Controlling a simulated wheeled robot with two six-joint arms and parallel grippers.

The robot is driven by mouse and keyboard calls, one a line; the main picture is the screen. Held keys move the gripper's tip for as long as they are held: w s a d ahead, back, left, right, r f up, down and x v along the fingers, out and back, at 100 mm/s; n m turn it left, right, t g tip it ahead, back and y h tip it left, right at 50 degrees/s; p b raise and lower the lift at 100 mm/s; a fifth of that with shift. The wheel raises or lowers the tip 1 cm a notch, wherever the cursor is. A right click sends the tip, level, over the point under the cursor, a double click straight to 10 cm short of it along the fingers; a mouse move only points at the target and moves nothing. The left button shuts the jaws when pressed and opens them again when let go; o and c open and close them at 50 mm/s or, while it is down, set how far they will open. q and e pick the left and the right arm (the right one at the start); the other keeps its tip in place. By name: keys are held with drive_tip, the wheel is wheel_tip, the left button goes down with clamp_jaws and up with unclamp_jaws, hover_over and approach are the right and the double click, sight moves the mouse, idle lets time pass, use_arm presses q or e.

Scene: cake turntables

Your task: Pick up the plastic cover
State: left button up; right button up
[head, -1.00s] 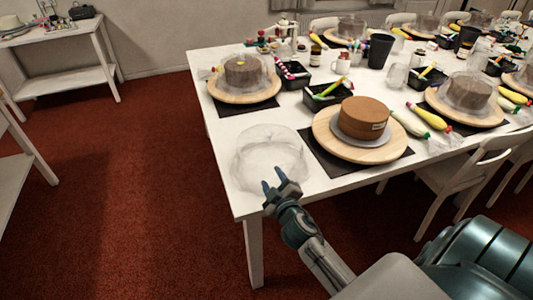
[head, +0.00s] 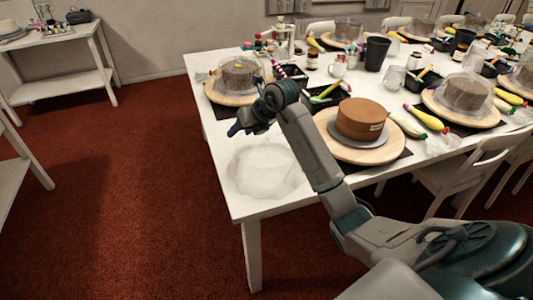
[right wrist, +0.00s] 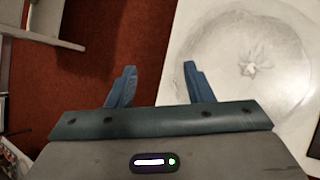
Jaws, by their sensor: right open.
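The clear plastic cover (head: 262,172) lies on the bare front left corner of the white table, empty. In the head view it looks like a low, see-through round shape. It also shows in the right wrist view (right wrist: 240,62), right of the fingers, with a small crumpled-looking spot at its middle. My right gripper (head: 236,130) is above the table's left edge, on the far side of the cover, and apart from it. In the right wrist view my right gripper (right wrist: 160,84) has its fingers spread with nothing between them. My left gripper is out of view.
Beside the cover, a brown cake (head: 362,119) stands uncovered on a wooden turntable (head: 340,151). A covered cake (head: 238,73) is behind my right gripper. Black trays, piping bags, a black cup (head: 378,53) and chairs crowd the right. Red carpet (head: 130,200) is open at left.

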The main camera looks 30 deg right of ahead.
drive_tip(key=s+d+r+m+g+h, duration=0.25)
drive_tip(key=d+h, duration=0.25)
drive_tip(key=d, duration=0.4)
hover_over(267, 135)
drive_tip(key=s, duration=0.3)
drive_tip(key=f, duration=0.4)
drive_tip(key=shift+w+a+f, duration=0.1)
drive_tip(key=shift+w+a, duration=0.05)
drive_tip(key=shift+a, duration=0.2)
drive_tip(key=p+x, duration=0.1)
drive_tip(key=x, duration=0.4)
drive_tip(key=shift+a+p, duration=0.15)
drive_tip(key=shift+p, duration=0.25)
drive_tip(key=shift+w+f, duration=0.1)
drive_tip(key=shift+f, duration=0.1)
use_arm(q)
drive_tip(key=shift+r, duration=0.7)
use_arm(e)
clamp_jaws()
